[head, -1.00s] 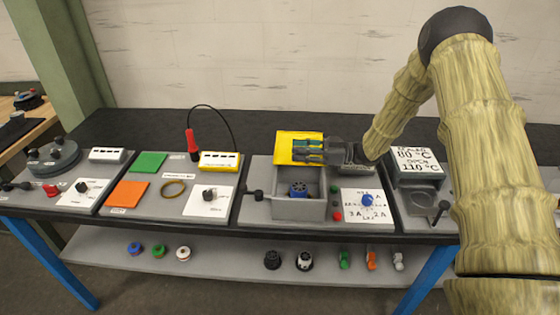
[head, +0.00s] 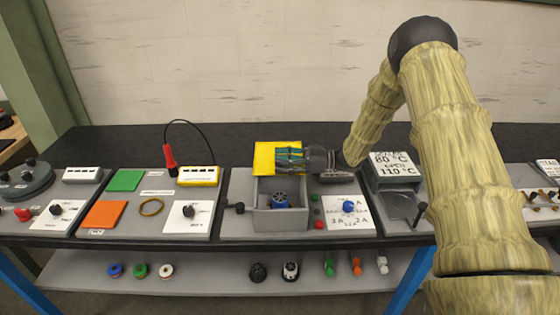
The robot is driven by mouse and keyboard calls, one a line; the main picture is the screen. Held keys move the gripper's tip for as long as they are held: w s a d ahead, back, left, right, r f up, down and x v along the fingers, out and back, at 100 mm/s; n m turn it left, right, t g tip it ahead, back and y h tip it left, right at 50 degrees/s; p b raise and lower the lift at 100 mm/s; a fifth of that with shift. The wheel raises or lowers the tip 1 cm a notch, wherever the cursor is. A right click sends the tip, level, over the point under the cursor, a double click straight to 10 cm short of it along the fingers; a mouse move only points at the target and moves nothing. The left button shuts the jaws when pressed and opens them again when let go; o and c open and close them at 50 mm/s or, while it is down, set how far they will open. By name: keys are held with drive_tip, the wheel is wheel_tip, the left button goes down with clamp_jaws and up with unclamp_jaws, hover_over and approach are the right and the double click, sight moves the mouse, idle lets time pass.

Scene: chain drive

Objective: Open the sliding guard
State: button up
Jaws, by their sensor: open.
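The sliding guard appears to be the yellow panel (head: 264,155) at the back of the grey box (head: 262,221). The box is open on top in front of the panel, and a blue and dark round part (head: 280,200) shows inside. My gripper (head: 284,160) reaches in from the right, its fingers over the right part of the yellow panel. The jaws are open. The gripper hides part of the panel, and I cannot tell whether it touches it.
A black knob (head: 237,208) sticks out left of the box. A white dial plate with a blue knob (head: 348,207) and small green and red buttons (head: 318,224) sit to its right. A temperature display unit (head: 394,165) stands further right.

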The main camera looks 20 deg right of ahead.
drive_tip(key=v, duration=1.1)
drive_tip(key=shift+d, duration=0.1)
